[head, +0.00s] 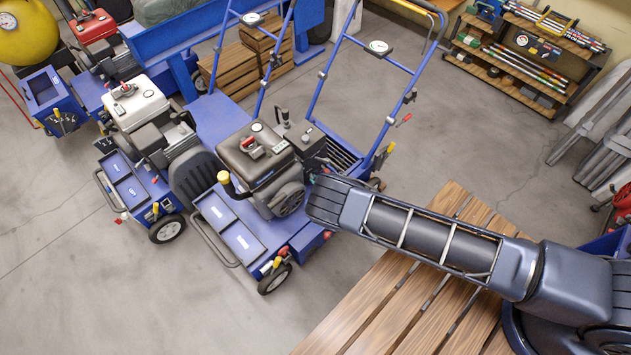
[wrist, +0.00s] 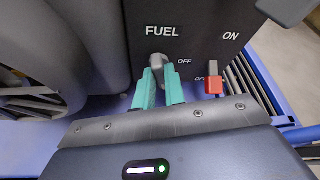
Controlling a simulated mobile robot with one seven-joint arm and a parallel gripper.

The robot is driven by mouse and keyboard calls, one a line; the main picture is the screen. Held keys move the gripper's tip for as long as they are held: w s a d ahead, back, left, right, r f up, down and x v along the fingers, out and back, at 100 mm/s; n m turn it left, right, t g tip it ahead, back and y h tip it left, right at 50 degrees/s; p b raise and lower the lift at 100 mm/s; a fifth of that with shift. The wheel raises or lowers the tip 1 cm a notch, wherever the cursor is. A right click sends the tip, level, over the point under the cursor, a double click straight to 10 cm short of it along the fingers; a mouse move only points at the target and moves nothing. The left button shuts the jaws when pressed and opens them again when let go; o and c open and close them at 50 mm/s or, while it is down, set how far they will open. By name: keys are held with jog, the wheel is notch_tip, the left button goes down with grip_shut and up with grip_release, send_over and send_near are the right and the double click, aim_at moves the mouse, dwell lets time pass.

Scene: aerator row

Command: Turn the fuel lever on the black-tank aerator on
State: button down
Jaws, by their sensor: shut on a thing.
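The black-tank aerator (head: 255,150) stands nearest my arm in the head view, its dark tank on a blue frame. In the wrist view its dark panel (wrist: 203,42) reads FUEL, with OFF just right of the grey fuel lever (wrist: 158,61). My gripper (wrist: 160,88) has its two teal fingers on either side of the lever, shut on it. The lever's lower part is hidden between the fingers. In the head view my own arm hides the gripper and the lever.
A red switch (wrist: 214,84) sits right of the lever, with ON above it. A white-tank aerator (head: 135,103) and a red-tank one (head: 92,27) stand to the left. A slatted wooden table (head: 370,300) lies under my arm. Front-left floor is clear.

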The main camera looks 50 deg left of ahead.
jog(key=shift+m+g, duration=0.5)
jog(key=shift+m, duration=0.1)
jog(key=shift+w, duration=0.1)
dwell(0.4)
jog(key=c, duration=1.5)
grip_release()
jog(key=shift+o, duration=0.2)
jog(key=v, duration=1.1)
jog(key=shift+w+a, duration=0.1)
